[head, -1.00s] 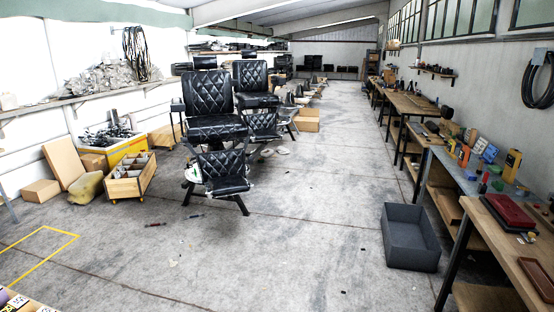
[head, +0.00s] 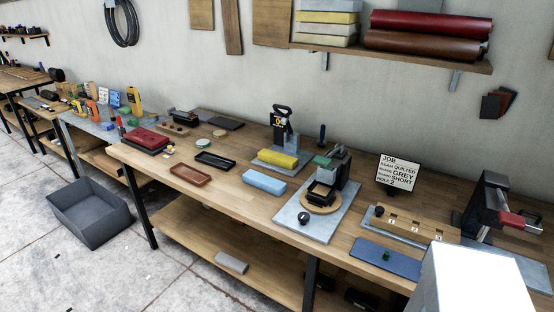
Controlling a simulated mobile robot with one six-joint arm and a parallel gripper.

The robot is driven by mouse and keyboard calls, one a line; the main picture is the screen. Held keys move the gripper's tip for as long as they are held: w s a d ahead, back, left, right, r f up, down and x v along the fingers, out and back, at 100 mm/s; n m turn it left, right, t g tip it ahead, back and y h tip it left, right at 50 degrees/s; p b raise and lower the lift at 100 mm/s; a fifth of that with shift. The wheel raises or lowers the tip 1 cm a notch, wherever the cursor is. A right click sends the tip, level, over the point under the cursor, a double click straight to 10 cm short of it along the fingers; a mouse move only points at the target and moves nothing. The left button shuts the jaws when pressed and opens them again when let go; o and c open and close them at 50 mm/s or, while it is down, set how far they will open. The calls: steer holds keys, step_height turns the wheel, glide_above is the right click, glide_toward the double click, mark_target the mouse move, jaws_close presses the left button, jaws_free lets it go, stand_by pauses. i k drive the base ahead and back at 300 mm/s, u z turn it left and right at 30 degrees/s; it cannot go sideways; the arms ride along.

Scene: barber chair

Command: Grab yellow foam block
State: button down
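A yellow block (head: 278,158), which looks like the foam block, lies on the wooden workbench (head: 222,167) in the head view. It sits at the foot of a grey stand with a black handle (head: 281,125), on or against its grey base; I cannot tell which. A light blue block (head: 264,182) lies in front of it, apart from it. My gripper is not in view.
A black device on a grey plate (head: 318,222) stands right of the yellow block. Black (head: 215,160) and brown (head: 190,174) trays lie to its left. A job sign (head: 398,172) stands further right. A grey bin (head: 92,212) is on the floor. Foam slabs (head: 327,30) lie on the wall shelf.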

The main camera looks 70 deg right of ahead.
mark_target(289, 162)
steer(key=u, duration=0.7)
steer(key=k, duration=0.15)
steer(key=z, duration=3.1)
steer(key=k, duration=0.6)
steer(key=u, duration=0.2)
steer(key=i, duration=0.6)
steer(key=z, duration=0.05)
